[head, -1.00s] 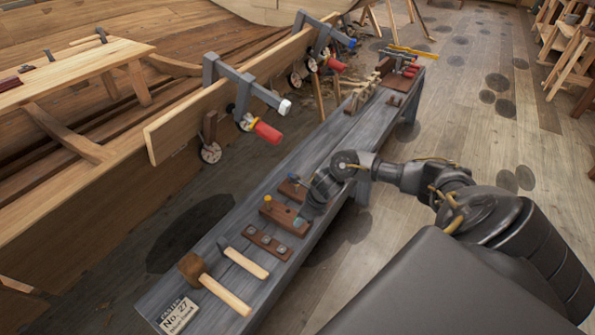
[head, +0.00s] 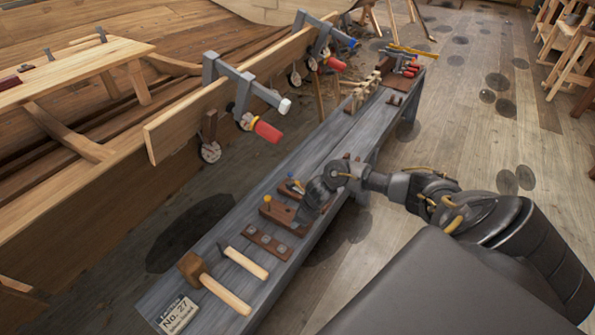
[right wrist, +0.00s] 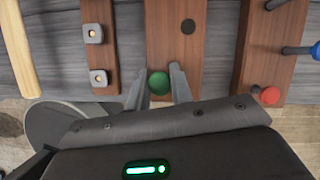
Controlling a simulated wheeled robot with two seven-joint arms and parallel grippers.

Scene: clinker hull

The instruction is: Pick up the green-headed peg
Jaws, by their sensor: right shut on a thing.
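The green-headed peg (right wrist: 158,83) shows in the right wrist view, its round head between the two fingers of my right gripper (right wrist: 157,88). The fingers are shut on it. It is over the near end of a brown wooden block (right wrist: 175,45) that has a dark hole further along. I cannot tell how far the peg stands in or above the block. In the head view my right gripper (head: 300,220) is low over the near edge of this block (head: 276,211), and my wrist hides the green head. My left gripper is not in view.
The block also carries a yellow-headed peg (head: 268,199). A neighbouring block holds a red-headed peg (right wrist: 270,95) and a blue-headed peg (right wrist: 314,50). A strip with square metal plates (head: 267,242) and a mallet (head: 212,285) lie on the grey bench (head: 225,232). The hull stands left.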

